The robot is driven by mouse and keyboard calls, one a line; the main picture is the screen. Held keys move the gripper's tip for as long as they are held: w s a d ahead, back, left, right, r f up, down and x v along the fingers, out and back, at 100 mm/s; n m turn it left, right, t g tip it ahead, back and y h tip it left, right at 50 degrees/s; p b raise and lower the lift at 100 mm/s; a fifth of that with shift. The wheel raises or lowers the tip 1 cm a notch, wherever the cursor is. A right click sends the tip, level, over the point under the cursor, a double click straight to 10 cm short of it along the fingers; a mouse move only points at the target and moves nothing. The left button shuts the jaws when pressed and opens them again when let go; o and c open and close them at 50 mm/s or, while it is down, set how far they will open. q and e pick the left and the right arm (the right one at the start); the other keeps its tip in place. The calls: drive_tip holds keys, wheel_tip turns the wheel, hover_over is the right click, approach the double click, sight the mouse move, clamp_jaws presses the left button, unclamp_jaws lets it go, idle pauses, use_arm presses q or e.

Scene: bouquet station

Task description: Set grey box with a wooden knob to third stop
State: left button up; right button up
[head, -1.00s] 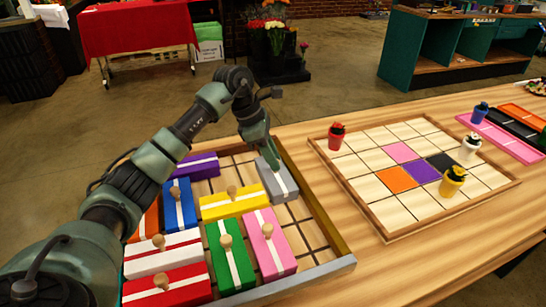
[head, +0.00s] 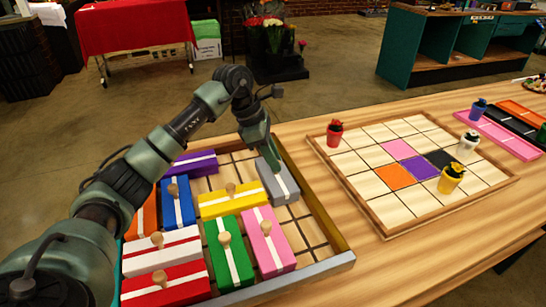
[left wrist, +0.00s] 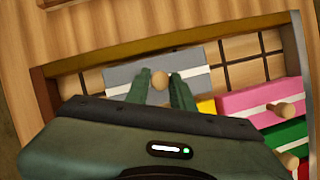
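The grey box (head: 269,178) with a white stripe lies near the far right corner of the wooden tray (head: 335,262). My left gripper (head: 273,168) points down over it and hides its knob in the head view. In the left wrist view, the wooden knob (left wrist: 160,82) of the grey box (left wrist: 122,74) sits between the fingertips of my left gripper (left wrist: 161,87), which close against its sides. My right gripper is not in view.
Yellow (head: 218,206), pink (head: 273,252), green (head: 218,258), blue (head: 170,208) and other knobbed boxes share the tray. Bare cells lie left of the grey box and on its near side, along the right wall. A gridded board (head: 350,160) with small pots stands to the right.

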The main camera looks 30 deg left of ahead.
sight(262, 173)
use_arm(q)
drive_tip(key=shift+o, duration=1.3)
drive_tip(key=shift+a+r, duration=0.1)
drive_tip(key=shift+r, duration=0.1)
drive_tip(key=b+v, duration=0.1)
drive_tip(key=v, duration=0.6)
drive_tip(key=shift+r, duration=0.2)
drive_tip(key=shift+a, duration=0.1)
